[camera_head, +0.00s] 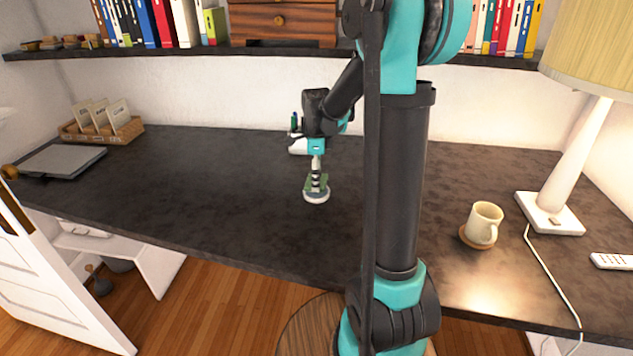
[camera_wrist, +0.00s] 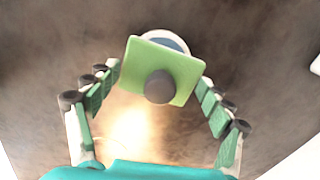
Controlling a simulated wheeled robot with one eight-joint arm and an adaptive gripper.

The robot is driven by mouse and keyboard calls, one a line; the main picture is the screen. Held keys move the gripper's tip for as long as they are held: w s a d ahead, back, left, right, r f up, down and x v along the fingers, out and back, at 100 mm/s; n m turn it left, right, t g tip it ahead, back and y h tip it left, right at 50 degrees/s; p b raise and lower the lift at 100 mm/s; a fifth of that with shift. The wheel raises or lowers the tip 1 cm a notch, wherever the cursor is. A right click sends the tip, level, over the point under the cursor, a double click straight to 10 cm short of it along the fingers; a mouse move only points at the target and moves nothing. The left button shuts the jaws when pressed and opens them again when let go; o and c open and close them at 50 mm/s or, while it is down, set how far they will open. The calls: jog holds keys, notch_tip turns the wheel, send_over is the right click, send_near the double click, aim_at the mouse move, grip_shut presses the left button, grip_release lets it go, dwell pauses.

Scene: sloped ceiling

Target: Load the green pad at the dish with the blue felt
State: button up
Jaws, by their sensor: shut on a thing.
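The green pad (camera_wrist: 145,62) is a flat square with a dark round knob (camera_wrist: 160,87) on its face. I cannot tell whether pad and dish touch.
The dark desk (camera_head: 220,190) is clear around the dish. A mug (camera_head: 484,222) on a coaster and a lamp (camera_head: 560,190) stand at right. A card rack (camera_head: 103,125) and a closed laptop (camera_head: 62,160) are at left. A white item (camera_head: 297,146) stands behind my gripper.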

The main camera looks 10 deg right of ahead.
jog(key=shift+r, duration=2.15)
jog(key=shift+s, duration=0.1)
